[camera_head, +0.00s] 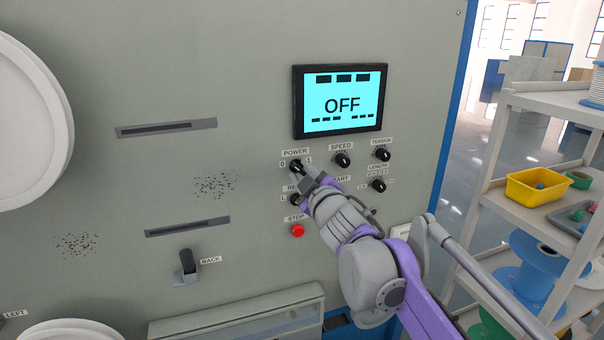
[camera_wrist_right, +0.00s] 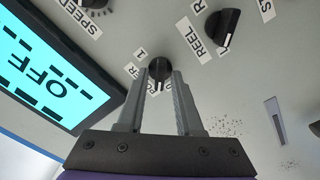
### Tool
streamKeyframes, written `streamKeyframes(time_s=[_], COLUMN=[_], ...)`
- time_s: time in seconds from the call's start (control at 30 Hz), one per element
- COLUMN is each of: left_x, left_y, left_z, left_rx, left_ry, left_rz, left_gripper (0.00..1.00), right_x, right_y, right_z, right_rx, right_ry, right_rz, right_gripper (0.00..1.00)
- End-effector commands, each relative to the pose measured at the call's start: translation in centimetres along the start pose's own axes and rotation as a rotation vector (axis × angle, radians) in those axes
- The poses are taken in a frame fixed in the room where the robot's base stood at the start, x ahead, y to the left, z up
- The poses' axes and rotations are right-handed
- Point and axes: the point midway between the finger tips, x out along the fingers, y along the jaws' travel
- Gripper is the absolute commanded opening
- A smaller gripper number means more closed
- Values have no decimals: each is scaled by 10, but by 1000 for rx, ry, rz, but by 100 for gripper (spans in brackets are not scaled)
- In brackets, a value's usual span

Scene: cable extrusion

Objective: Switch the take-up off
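The POWER knob (camera_head: 295,165) is a black rotary knob on the grey panel, between the labels 0 and 1, below the screen. The screen (camera_head: 342,105) is cyan and reads OFF. My right gripper (camera_head: 309,174) is at the POWER knob, coming from the lower right. In the right wrist view, the same knob (camera_wrist_right: 160,70) sits between the tips of the right gripper (camera_wrist_right: 161,80). The two fingers are apart, and I see no firm hold on the knob. My left gripper is not in view.
The REEL knob (camera_wrist_right: 221,28) is close by. A red STOP button (camera_head: 297,231) is below. A shelf (camera_head: 535,206) with bins and spools stands at the right.

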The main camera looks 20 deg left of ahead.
Motion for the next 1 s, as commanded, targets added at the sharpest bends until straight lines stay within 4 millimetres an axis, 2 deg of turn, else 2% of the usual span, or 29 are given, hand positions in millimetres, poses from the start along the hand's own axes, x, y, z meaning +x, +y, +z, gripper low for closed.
streamKeyframes(time_s=[0.3,0.43,0.57,0.8,1.0], left_x=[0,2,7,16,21], left_y=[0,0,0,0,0], left_z=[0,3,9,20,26], left_rx=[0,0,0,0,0], left_ry=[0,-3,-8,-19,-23], left_rz=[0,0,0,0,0], left_gripper=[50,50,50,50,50], right_x=[0,-8,-27,-74,-100], right_y=[0,-1,-2,-2,-1], right_z=[0,1,2,2,1], right_rx=[1,2,3,3,1], right_ry=[-1,-1,-2,-2,-2], right_rz=[0,0,-1,-1,0], right_gripper=[45,45,45,45,45])
